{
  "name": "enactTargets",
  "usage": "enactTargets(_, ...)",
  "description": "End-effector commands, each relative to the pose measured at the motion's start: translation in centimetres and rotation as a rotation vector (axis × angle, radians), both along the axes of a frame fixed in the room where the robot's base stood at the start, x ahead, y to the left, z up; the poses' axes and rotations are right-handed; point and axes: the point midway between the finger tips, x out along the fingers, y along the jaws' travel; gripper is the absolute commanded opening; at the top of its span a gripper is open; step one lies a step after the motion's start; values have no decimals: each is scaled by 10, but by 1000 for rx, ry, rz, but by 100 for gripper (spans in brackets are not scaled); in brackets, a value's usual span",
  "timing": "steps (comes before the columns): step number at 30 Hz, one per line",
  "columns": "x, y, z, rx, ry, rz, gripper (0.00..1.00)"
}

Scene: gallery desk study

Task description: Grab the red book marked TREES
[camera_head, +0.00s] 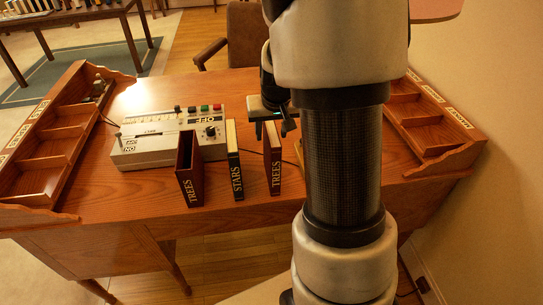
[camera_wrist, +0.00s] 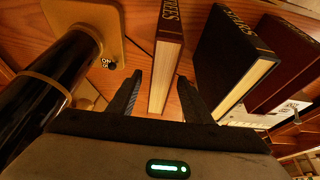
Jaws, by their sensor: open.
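Two books marked TREES stand upright on the desk. The thin red-brown one (camera_head: 273,158) is on the right, and it also shows in the wrist view (camera_wrist: 170,40) with its pale page edge toward me. The thicker dark red one (camera_head: 189,172) is on the left; a dark red book at the right of the wrist view (camera_wrist: 285,60) seems to be it. The black STARS book (camera_head: 235,160) stands between them. My gripper (camera_head: 271,122) is open above and behind the thin TREES book. In the wrist view, my fingers (camera_wrist: 160,76) lie either side of that book, with no clear contact.
A white control box (camera_head: 165,138) with buttons and a knob sits behind the books. Wooden shelf units flank the desk on the left (camera_head: 45,155) and right (camera_head: 425,120). The desk front (camera_head: 130,210) is clear. A dark cylinder (camera_wrist: 45,90) stands close left in the wrist view.

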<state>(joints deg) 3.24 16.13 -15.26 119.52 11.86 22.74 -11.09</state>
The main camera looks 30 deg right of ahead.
Motion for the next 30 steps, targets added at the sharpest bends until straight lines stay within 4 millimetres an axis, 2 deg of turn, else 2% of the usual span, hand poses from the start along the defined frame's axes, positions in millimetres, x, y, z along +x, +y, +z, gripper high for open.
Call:
enactTargets(20, 0, 0, -5, 0, 0, 0, 45)
enactTargets(28, 0, 0, -5, 0, 0, 0, 1)
enactTargets(30, 0, 0, -5, 0, 0, 0, 0)
